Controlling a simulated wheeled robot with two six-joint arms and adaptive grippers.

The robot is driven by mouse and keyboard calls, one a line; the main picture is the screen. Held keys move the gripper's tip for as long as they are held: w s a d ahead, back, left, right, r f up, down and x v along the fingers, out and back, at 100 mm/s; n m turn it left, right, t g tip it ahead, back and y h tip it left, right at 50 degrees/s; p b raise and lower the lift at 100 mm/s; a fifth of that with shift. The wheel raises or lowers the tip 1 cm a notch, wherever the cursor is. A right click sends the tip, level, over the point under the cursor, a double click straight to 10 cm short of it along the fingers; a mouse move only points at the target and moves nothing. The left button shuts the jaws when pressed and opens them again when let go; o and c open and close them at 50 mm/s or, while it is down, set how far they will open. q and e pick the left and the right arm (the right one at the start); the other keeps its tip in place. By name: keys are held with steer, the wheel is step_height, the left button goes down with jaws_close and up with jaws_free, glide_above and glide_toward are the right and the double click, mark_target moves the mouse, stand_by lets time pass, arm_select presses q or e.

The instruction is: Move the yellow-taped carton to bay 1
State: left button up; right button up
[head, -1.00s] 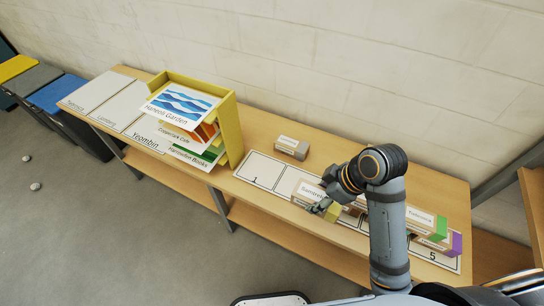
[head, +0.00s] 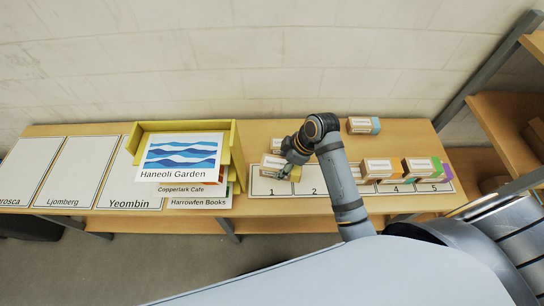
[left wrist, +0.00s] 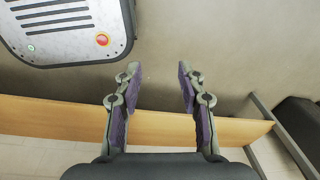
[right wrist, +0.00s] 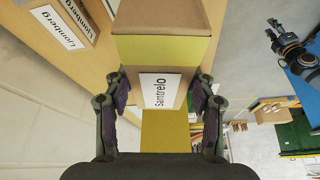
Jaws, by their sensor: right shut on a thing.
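The yellow-taped carton (head: 272,162), labelled Santrelo, is in my right gripper (head: 287,172), at the back of bay 1 (head: 272,188) in the head view. I cannot tell whether it touches the board. In the right wrist view the carton's yellow band (right wrist: 160,50) and label show between the fingers of my right gripper (right wrist: 160,97), which are shut on its sides. My left gripper (left wrist: 156,88) is open and empty in the left wrist view, with floor and a wooden edge beyond it. It is not seen in the head view.
A yellow rack (head: 236,150) with signs stands just left of bay 1. Another carton (head: 277,145) is close behind the held one. Cartons with orange (head: 381,169) and green (head: 420,167) tape stand at the right bays. A blue-taped carton (head: 363,125) is at the back. Bay 2 (head: 311,188) looks clear in front.

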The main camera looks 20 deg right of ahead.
mark_target(278, 158)
steer(key=w+p, duration=0.1)
steer(key=p, duration=0.1)
steer(key=w+a+f+n+p, duration=0.1)
steer(key=p, duration=0.1)
steer(key=shift+w+f+g+p, duration=0.2)
steer(key=shift+w+g+p, duration=0.1)
steer(key=shift+g, duration=0.1)
arm_select(q)
step_height(278, 158, up, 10)
steer(key=w+a+p, duration=0.2)
steer(key=w, duration=0.1)
arm_select(e)
steer(key=f, duration=0.1)
steer(key=a+f+n, duration=0.1)
steer(key=f, duration=0.1)
steer(key=shift+f, duration=0.4)
steer(key=shift+d+f+b, duration=0.1)
steer(key=shift+f+b, duration=0.25)
step_height(278, 158, down, 3)
steer(key=b, duration=0.3)
steer(key=shift+f+b, duration=0.15)
steer(key=shift+b, duration=0.2)
arm_select(q)
steer(key=f, duration=0.1)
steer(key=s+f, duration=0.1)
steer(key=f, duration=0.1)
steer(key=d+f, duration=0.1)
steer(key=shift+s+f, duration=0.2)
steer(key=shift+f, duration=0.15)
steer(key=shift+a, duration=0.1)
